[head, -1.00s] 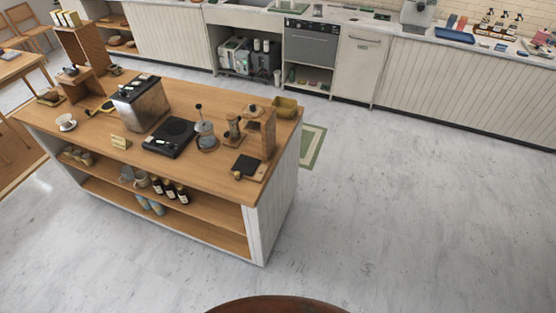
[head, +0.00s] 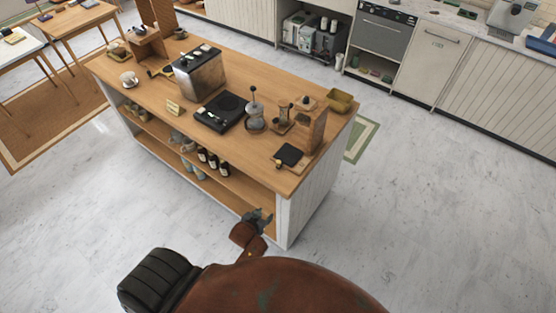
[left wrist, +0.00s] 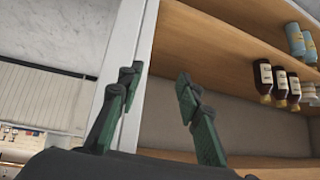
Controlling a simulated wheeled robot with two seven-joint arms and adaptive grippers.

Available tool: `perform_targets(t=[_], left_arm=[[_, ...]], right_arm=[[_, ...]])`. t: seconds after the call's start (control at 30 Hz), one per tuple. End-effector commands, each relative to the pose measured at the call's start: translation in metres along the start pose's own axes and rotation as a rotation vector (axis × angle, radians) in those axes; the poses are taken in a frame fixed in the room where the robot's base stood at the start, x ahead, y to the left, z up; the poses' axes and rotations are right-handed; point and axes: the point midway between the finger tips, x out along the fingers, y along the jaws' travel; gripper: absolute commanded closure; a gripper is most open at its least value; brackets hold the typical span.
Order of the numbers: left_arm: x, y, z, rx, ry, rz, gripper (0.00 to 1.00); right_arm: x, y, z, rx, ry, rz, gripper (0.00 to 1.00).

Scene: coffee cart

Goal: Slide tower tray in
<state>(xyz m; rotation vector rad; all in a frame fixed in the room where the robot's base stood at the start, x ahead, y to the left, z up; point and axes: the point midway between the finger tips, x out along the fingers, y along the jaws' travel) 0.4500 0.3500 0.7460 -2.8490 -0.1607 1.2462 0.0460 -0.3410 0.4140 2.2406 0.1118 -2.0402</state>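A small wooden tower (head: 314,124) stands at the right end of the wooden counter. At its foot a flat wooden tray (head: 281,165) sticks out toward the counter's front edge, with a black square pad (head: 289,154) on it. My left gripper (head: 267,214) is in front of the counter's right front corner, lower than the top and apart from the tray. In the left wrist view its green-padded fingers (left wrist: 157,88) are spread with nothing between them. The tower and tray do not show in that view. My right gripper is not in view.
Dark bottles (left wrist: 280,85) sit on the shelf, upside down in the wrist view.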

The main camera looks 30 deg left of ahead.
Motion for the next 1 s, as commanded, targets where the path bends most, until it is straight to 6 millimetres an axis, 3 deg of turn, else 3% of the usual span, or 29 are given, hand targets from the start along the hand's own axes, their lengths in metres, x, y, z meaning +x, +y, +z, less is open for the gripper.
perform_targets(t=[0.03,0.1,0.37,0.43,0.6,0.83,1.0], left_arm=[[-0.019,-0.006,-0.033,-0.015,0.043,-0.011,0.67],[-0.04,-0.013,-0.065,-0.033,0.086,-0.025,0.67],[-0.097,-0.031,-0.147,-0.082,0.218,-0.06,0.67],[-0.097,-0.031,-0.168,-0.094,0.274,-0.061,0.67],[-0.086,-0.026,-0.195,-0.106,0.366,-0.053,0.67],[-0.074,-0.021,-0.216,-0.112,0.426,-0.044,0.67],[-0.052,-0.023,-0.227,-0.112,0.426,-0.044,0.67]], right_arm=[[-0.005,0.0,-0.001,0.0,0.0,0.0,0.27],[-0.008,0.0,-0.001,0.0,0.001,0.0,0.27],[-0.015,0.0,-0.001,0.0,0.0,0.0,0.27],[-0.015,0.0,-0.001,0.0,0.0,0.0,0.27],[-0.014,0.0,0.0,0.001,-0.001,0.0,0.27],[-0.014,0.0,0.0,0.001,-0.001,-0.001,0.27],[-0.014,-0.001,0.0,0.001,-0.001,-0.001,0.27]])
